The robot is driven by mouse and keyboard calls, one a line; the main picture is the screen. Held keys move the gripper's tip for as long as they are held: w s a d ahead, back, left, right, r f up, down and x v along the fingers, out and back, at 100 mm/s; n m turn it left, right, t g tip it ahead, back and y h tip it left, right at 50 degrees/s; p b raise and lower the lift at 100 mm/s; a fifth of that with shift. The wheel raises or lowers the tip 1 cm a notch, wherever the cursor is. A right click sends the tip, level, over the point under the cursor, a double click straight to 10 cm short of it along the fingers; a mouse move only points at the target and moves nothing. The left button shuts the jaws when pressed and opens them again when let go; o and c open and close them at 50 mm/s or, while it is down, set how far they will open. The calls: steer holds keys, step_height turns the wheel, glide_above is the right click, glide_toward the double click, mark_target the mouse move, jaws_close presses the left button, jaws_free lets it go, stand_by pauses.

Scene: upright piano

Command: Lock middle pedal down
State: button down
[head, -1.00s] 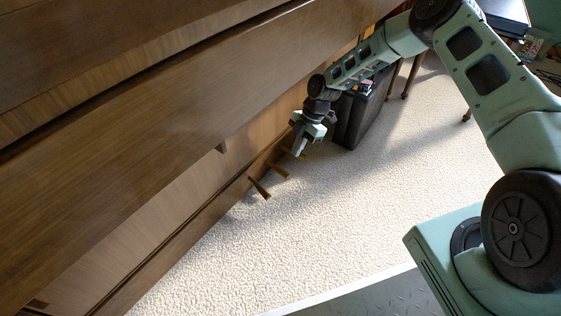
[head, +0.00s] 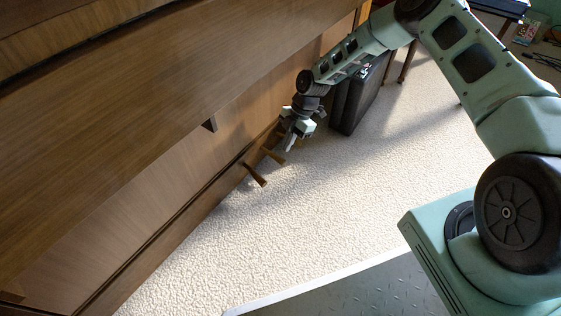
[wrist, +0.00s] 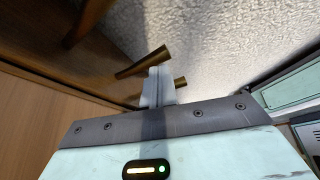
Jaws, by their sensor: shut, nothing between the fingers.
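The middle pedal (head: 274,156) is a thin brown lever sticking out from the piano's base, between two others. In the wrist view the middle pedal (wrist: 145,63) lies right at my fingertips. My gripper (head: 289,147) is shut and empty, pointing down just right of that pedal in the head view. In the wrist view its closed fingers (wrist: 157,74) overlap the pedal's lower edge; I cannot tell whether they touch. The left pedal (head: 256,175) is clear of my gripper. The right pedal (wrist: 181,82) shows partly behind my fingers and is hidden in the head view.
The piano's wooden front (head: 150,190) runs along the left, with its keyboard underside overhanging. A black case (head: 358,100) stands just beyond my gripper. Pale carpet (head: 330,210) lies open in front of the pedals.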

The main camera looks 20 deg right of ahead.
steer(key=shift+b+x, duration=0.5)
steer(key=shift+x, duration=0.9)
step_height(320, 180, down, 3)
steer(key=shift+f+b, duration=0.1)
steer(key=shift+b, duration=1)
steer(key=shift+r, duration=0.2)
steer(key=shift+w+d+r, duration=0.15)
steer(key=shift+w+d, duration=0.05)
steer(key=shift+d, duration=0.25)
steer(key=shift+w+d+r, duration=0.15)
steer(key=shift+d+r, duration=0.05)
steer(key=shift+d, duration=0.3)
steer(key=shift+w+d+r, duration=0.15)
steer(key=shift+w+d, duration=0.05)
steer(key=shift+d, duration=0.25)
